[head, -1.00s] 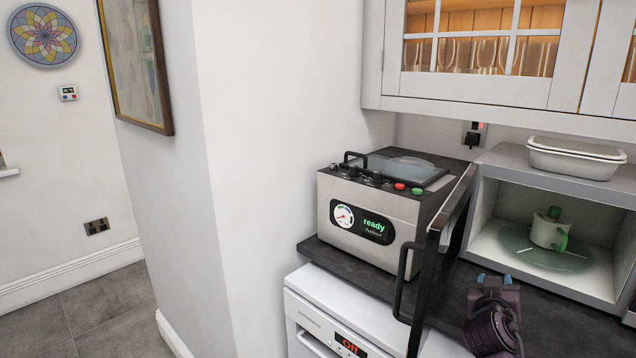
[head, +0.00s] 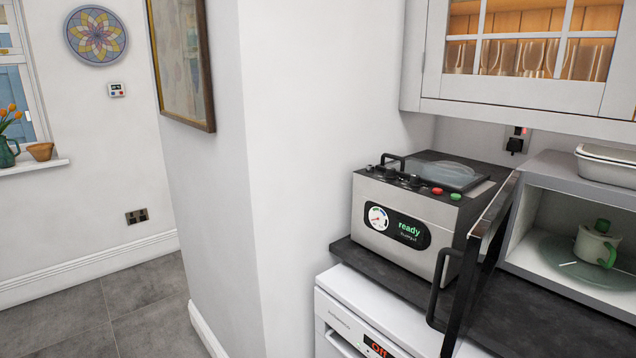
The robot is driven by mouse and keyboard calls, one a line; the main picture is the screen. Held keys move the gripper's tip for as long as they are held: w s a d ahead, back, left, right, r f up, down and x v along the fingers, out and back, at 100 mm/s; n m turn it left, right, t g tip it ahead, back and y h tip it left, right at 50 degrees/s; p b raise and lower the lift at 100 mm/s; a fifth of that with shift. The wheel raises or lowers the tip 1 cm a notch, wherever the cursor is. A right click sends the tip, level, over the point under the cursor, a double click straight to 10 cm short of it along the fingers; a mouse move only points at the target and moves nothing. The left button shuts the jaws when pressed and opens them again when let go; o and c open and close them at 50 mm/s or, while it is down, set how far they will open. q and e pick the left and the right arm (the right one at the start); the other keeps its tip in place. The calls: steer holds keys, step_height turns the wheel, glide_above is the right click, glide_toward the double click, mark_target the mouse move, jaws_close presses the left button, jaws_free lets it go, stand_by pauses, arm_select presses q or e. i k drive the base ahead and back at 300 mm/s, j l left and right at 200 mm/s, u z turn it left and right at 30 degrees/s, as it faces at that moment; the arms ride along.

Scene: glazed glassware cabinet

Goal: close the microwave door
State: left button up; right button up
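The microwave (head: 570,176) stands on the dark counter at the right edge, its front open. Its door (head: 487,240) is swung wide open to the left, seen nearly edge-on, with a dark curved handle (head: 439,290) on its left side. Inside the cavity, a white pot with green lid and handle (head: 595,244) sits on the glass turntable (head: 566,262). Neither of my grippers shows in the current view.
A steel appliance reading "ready" (head: 402,218) stands on the counter just left of the open door. A white lidded dish (head: 606,168) rests on top of the microwave. A glazed cabinet (head: 530,50) hangs above. Grey floor (head: 140,305) at left is clear.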

mark_target(483, 253)
steer(key=i+j, duration=0.2)
steer(key=j, duration=0.15)
steer(key=i+j, duration=0.15)
steer(key=j, duration=0.2)
steer(key=i+j, duration=0.2)
steer(key=j, duration=0.15)
steer(key=j+z, duration=0.15)
steer(key=z, duration=1.5)
steer(key=i+j, duration=0.05)
steer(key=j, duration=0.05)
